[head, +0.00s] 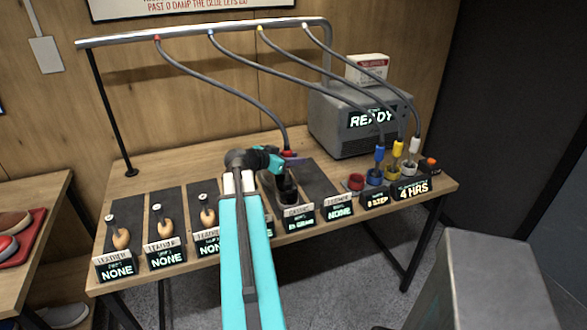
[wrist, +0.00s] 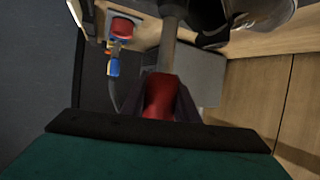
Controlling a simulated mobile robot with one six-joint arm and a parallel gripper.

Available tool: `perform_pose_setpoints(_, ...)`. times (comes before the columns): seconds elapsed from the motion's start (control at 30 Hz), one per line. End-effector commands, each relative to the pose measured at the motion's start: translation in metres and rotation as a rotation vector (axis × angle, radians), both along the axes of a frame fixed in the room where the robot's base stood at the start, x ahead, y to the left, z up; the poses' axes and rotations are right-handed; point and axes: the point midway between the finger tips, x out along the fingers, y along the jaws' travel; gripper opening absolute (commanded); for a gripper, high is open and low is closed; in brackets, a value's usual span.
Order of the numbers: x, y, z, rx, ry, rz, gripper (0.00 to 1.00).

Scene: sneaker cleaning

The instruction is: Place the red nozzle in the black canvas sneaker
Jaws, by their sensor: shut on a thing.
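The red nozzle (wrist: 160,95) is between the dark fingers of my gripper (wrist: 160,108) in the wrist view, with its grey hose running away from it. In the head view the teal gripper (head: 284,158) is shut on the nozzle, of which only a bit of red (head: 289,154) shows. The black canvas sneaker (head: 286,192) stands on a dark mat behind the "CANVAS" sign, just below and in front of the gripper. The wrist view shows a dark and pale shoe part (wrist: 235,15) at the top. The nozzle appears above the sneaker; whether they touch is unclear.
A red holder (head: 355,182) stands empty at the right. Beside it, blue (head: 379,158), yellow (head: 398,148) and white (head: 413,146) nozzles stand in holders. Wooden shoe forms (head: 165,226) line the left, and hoses hang from the rail (head: 200,33).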

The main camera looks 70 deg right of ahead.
Motion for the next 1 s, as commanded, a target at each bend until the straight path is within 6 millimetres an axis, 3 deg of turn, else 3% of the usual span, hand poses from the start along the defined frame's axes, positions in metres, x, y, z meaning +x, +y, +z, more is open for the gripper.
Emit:
perform_pose_setpoints(0.27, 0.0, 0.0, -0.003, 0.001, 0.002, 0.001, 0.0)
perform_pose_setpoints(0.7, 0.001, 0.0, -0.037, 0.001, 0.001, 0.002, 0.0)
perform_pose_setpoints(1.0, 0.001, 0.001, -0.041, -0.001, 0.001, 0.002, 0.0)
